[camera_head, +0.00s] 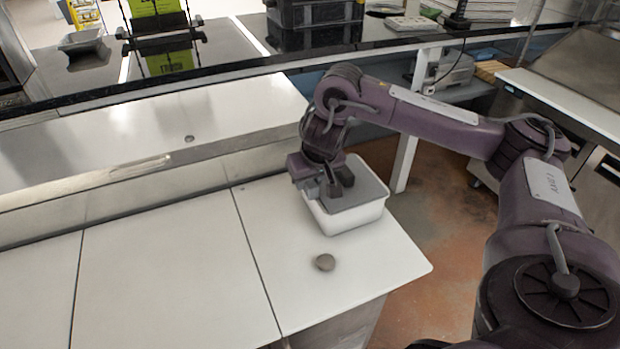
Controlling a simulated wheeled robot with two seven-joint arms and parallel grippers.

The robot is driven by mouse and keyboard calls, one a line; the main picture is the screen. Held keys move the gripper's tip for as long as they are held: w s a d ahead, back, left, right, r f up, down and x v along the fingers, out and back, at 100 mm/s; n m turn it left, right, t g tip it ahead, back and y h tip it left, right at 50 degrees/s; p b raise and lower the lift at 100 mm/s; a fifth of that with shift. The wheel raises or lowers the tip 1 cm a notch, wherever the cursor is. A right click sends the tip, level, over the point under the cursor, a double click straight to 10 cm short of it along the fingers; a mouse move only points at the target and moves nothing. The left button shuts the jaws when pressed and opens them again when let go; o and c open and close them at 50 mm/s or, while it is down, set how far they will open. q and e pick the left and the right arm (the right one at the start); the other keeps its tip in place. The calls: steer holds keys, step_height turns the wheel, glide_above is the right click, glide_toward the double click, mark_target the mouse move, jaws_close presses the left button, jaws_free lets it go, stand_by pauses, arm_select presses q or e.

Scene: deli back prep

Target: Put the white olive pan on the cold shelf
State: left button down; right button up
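A white pan (352,220) with a greyish inset top stands upright on the right end of the white worktop, near its far right edge. I cannot tell whether the grey is a lid or the pan's inside. My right gripper (338,190) points down at the pan's left part, its fingers overlapping the grey top. Whether the fingers touch or grip the pan is unclear, and the wrist hides part of the pan's back left. My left gripper is not in view. No surface is clearly marked as the cold shelf; a raised metal ledge (110,135) runs behind the worktop.
A dark counter with a black crate (315,15) stands behind. Brown floor (440,230) opens beyond the worktop's right edge.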

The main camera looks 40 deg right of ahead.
steer(key=shift+o, duration=1.2)
